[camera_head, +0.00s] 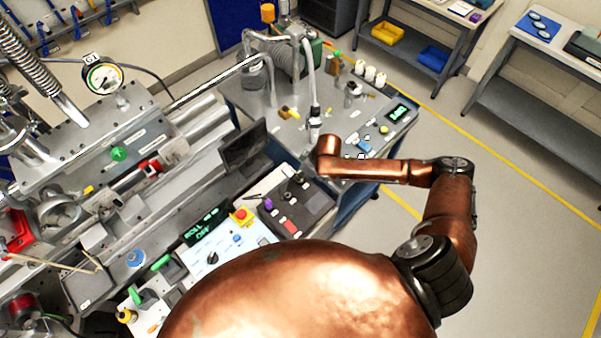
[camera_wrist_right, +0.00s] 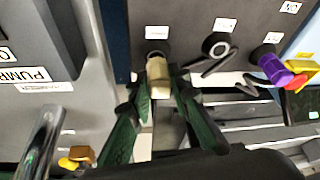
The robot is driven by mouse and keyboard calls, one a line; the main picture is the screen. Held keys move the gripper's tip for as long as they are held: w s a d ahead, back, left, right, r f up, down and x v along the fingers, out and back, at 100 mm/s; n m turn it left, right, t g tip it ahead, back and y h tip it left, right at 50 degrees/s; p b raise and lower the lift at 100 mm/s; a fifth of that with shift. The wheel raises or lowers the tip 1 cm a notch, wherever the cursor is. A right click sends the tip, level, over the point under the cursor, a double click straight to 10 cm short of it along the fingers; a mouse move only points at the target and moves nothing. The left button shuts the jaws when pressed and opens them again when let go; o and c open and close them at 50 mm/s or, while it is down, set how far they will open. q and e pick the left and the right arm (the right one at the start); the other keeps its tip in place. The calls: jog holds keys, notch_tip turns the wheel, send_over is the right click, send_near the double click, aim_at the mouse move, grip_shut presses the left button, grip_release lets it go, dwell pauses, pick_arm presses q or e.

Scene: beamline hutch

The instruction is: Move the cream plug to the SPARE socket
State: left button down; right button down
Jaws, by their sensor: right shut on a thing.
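The cream plug (camera_wrist_right: 158,78) is in the right wrist view, at the left socket (camera_wrist_right: 156,54) of a dark panel (camera_wrist_right: 185,18). I cannot tell how deep it sits. My right gripper (camera_wrist_right: 159,92) has its green fingers on either side of the plug and is shut on it. The middle socket (camera_wrist_right: 216,46) has a pale ring and a black part hanging below it. A purple plug (camera_wrist_right: 273,68) is at the right socket. The socket labels are too small to read. In the head view the panel (camera_head: 318,200) is partly visible, and my right gripper is hidden. My left gripper is in neither view.
A yellow and red button (camera_wrist_right: 298,76) is just right of the purple plug. A PUMP-labelled unit (camera_wrist_right: 25,75) stands left of the panel. In the head view, a dark monitor (camera_head: 244,147) stands beside the panel, and a control box (camera_head: 225,245) lies in front of it.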

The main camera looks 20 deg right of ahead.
jog(key=shift+f, duration=0.6)
dwell(0.8)
jog(key=c, duration=1.7)
grip_release()
jog(key=shift+d+r, duration=0.1)
jog(key=shift+r, duration=0.15)
jog(key=v, duration=1.1)
jog(key=shift+s+d+r, duration=0.1)
jog(key=shift+s+r, duration=0.05)
jog(key=shift+r, duration=0.1)
